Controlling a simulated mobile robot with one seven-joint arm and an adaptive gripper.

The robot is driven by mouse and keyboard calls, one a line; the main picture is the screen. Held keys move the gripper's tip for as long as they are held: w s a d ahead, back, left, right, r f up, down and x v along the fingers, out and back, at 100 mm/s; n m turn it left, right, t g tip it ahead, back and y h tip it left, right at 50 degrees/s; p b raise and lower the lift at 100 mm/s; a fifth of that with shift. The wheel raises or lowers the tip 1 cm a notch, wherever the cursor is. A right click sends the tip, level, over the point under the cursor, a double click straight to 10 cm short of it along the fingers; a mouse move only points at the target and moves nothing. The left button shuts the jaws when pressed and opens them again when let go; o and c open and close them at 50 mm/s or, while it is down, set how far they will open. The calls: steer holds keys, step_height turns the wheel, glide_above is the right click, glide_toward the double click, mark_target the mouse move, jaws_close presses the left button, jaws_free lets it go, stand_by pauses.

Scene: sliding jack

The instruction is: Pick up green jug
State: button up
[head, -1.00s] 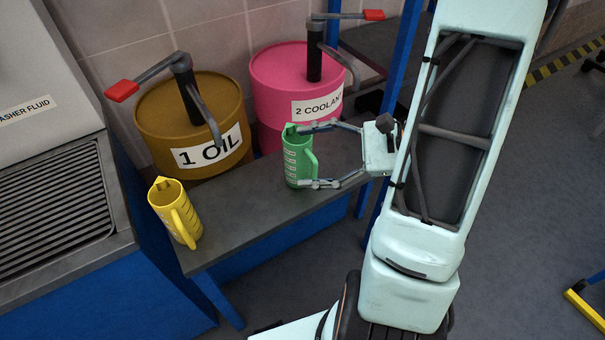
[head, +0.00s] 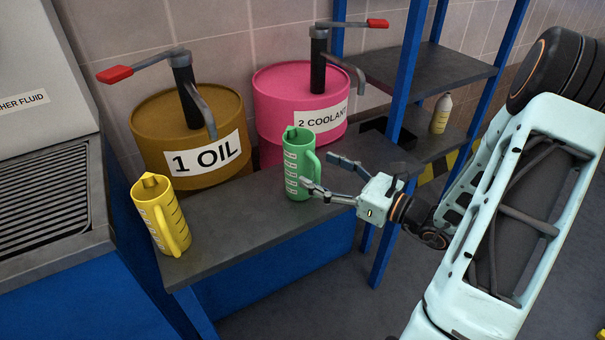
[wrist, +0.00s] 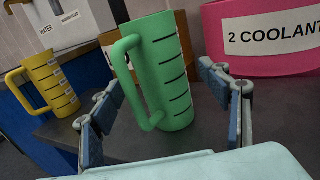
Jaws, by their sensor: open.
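The green jug (head: 296,165) stands upright on the grey bench, in front of the pink drum. Its handle is on the right in the head view, on the side toward my gripper. My gripper (head: 317,172) is open beside the jug, at its right. In the wrist view the jug (wrist: 168,75) shows ahead, between the spread fingers of my gripper (wrist: 160,115), with its handle at the left. Whether a finger touches the jug I cannot tell.
A yellow jug (head: 160,215) stands at the left end of the bench (head: 240,228). Behind are a brown oil drum (head: 165,125) and a pink coolant drum (head: 285,85) with pump levers. A blue-framed shelf (head: 425,70) holds a small bottle (head: 441,113). The bench front is clear.

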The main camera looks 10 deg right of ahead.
mark_target(304, 149)
steer(key=shift+b+x, duration=0.65)
steer(key=shift+x, duration=2.15)
steer(key=shift+s+r, duration=0.1)
steer(key=c, duration=1.3)
steer(key=shift+c, duration=0.2)
steer(key=shift+r, duration=0.35)
steer(key=r, duration=0.1)
steer(key=r+p, duration=0.2)
steer(key=shift+s+r, duration=0.25)
steer(key=shift+s, duration=0.05)
steer(key=s+r+p, duration=0.4)
steer(key=s+p, duration=0.2)
steer(key=p, duration=0.3)
steer(key=s+a+r+p, duration=0.1)
steer(key=s+r+p, duration=0.3)
steer(key=s+p, duration=0.3)
steer(key=p, duration=0.3)
steer(key=shift+r, duration=0.35)
